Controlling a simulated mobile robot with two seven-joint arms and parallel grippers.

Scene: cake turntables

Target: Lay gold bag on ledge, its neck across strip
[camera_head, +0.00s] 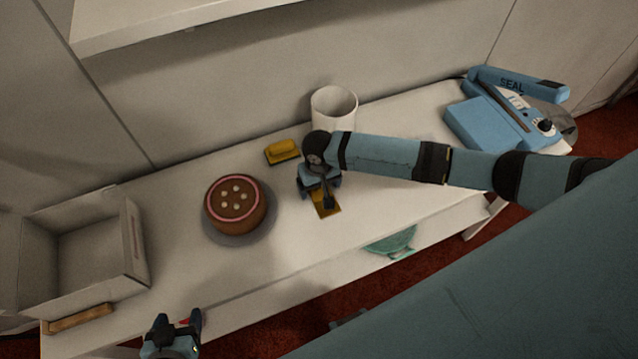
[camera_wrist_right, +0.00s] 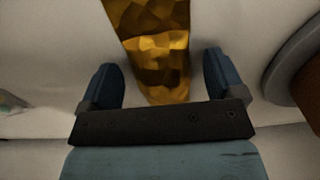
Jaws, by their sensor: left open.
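The gold bag (camera_head: 327,207) lies on the white table below my right gripper, partly hidden by it. In the right wrist view the crinkled gold bag (camera_wrist_right: 158,62) runs between the two fingers, with a gap on each side. My right gripper (camera_head: 320,188) is open over it; its fingers also show in the wrist view (camera_wrist_right: 162,72). The blue sealer (camera_head: 520,82) marked SEAL stands at the table's right end, its lid bar raised. A flat blue ledge (camera_head: 482,124) is at its front, with a dark strip (camera_head: 503,106) behind. My left gripper (camera_head: 179,318) is open and empty at the front edge.
A brown cake (camera_head: 236,198) sits on a grey turntable (camera_head: 240,238) left of the bag. A yellow object (camera_head: 283,151) and a white canister (camera_head: 334,108) stand behind. An open box (camera_head: 135,235) is at left. A shelf (camera_head: 180,22) hangs above. Table right of centre is clear.

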